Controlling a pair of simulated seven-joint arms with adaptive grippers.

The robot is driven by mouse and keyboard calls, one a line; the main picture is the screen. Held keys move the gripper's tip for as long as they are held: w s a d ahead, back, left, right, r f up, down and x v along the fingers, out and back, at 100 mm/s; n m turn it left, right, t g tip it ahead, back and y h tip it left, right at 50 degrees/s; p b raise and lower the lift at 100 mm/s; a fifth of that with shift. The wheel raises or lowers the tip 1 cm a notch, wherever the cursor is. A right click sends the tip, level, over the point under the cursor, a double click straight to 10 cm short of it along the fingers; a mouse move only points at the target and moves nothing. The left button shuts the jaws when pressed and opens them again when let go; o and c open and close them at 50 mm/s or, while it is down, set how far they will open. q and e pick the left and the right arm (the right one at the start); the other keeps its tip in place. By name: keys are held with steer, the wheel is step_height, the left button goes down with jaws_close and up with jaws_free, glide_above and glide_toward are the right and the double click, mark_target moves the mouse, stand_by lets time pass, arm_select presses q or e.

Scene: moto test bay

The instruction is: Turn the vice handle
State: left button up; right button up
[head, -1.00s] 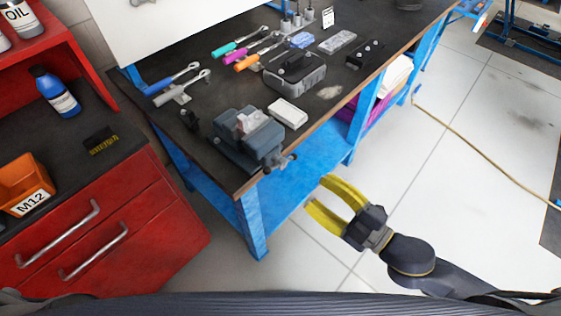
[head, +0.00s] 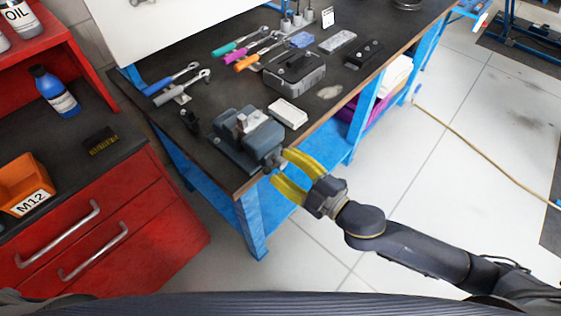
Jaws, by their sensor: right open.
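The blue-grey vice (head: 247,138) sits on the near corner of the dark workbench top. Its handle (head: 273,160) is at the vice's front end, by the bench edge, and is partly hidden by my gripper. My right gripper (head: 279,168) has yellow fingers and is open. Its fingertips are at the handle, one finger on the upper side and one on the lower side. I cannot tell whether they touch it. My left gripper is not in view.
The workbench (head: 330,106) has blue legs. A white box (head: 288,113), a grey case (head: 295,78) and several coloured-handled ratchets lie behind the vice. A red cabinet (head: 110,235) with an orange bin (head: 25,184) stands at the left. The floor at the right is mostly clear.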

steer(key=shift+x, duration=0.8)
steer(key=shift+c, duration=0.5)
jaws_close()
